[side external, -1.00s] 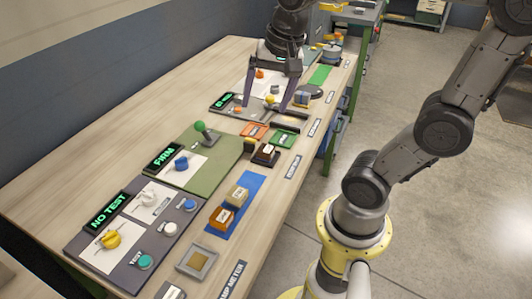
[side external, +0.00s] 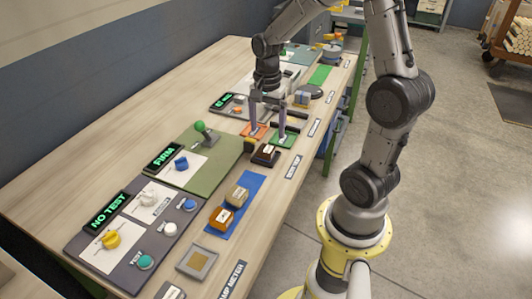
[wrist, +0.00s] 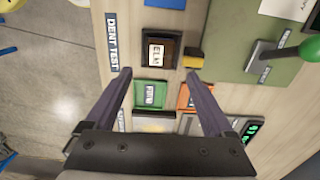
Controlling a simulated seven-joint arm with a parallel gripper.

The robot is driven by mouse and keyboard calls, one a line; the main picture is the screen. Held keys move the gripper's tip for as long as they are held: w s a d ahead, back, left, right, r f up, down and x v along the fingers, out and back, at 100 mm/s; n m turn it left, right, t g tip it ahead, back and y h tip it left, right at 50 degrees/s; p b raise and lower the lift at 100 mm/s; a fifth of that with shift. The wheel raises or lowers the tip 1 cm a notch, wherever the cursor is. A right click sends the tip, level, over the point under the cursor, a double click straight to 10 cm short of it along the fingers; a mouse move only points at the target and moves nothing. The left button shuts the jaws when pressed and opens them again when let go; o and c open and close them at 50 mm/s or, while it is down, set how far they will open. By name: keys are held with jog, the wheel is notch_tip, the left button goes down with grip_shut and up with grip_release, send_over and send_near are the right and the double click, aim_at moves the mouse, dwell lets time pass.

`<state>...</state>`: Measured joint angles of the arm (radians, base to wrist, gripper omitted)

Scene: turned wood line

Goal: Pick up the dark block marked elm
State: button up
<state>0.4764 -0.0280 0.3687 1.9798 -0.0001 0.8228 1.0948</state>
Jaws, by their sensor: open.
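The dark brown block with a white label reading ELM (wrist: 157,52) sits on a dark square holder, and it also shows in the side view (side external: 266,151). My gripper (wrist: 159,73) is open and empty, fingers pointing down. In the wrist view its fingertips lie to either side of the block's line and a little short of it. In the side view my gripper (side external: 265,139) is just behind the block, over the green and orange pads. I cannot tell its exact height above the table.
A small yellow-and-dark piece (wrist: 193,58) stands close beside the block, near the right fingertip. A blue mat (side external: 249,188) with two lighter blocks and a green board (side external: 212,172) with a lever are nearby.

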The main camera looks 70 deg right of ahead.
aim_at(267, 147)
jog(key=shift+a+f, duration=0.15)
jog(key=shift+f, duration=2.75)
jog(key=shift+c, duration=0.3)
grip_shut()
jog(key=shift+r, duration=0.1)
